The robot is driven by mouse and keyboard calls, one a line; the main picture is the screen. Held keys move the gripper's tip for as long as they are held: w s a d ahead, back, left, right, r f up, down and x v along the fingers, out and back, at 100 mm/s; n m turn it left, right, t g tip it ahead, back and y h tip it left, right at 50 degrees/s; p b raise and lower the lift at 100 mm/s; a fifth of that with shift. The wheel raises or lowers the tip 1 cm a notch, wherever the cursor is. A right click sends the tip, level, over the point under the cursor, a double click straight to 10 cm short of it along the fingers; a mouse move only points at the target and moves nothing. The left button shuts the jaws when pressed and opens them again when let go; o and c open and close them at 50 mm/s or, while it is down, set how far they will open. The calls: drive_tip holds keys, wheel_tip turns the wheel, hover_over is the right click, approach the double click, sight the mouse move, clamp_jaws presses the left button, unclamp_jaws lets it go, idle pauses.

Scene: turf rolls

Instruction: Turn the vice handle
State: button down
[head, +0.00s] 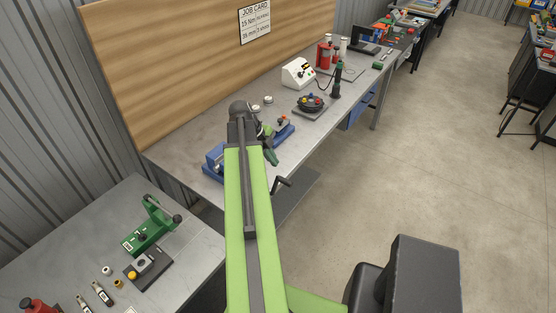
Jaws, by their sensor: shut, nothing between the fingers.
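A blue vice (213,162) sits on the grey workbench near its front left end, partly hidden behind my light green arm.
A lower left table (190,255) holds a green clamp (150,232) and small parts. The concrete floor (400,170) at right is clear.

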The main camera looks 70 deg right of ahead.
drive_tip(key=shift+v, duration=0.85)
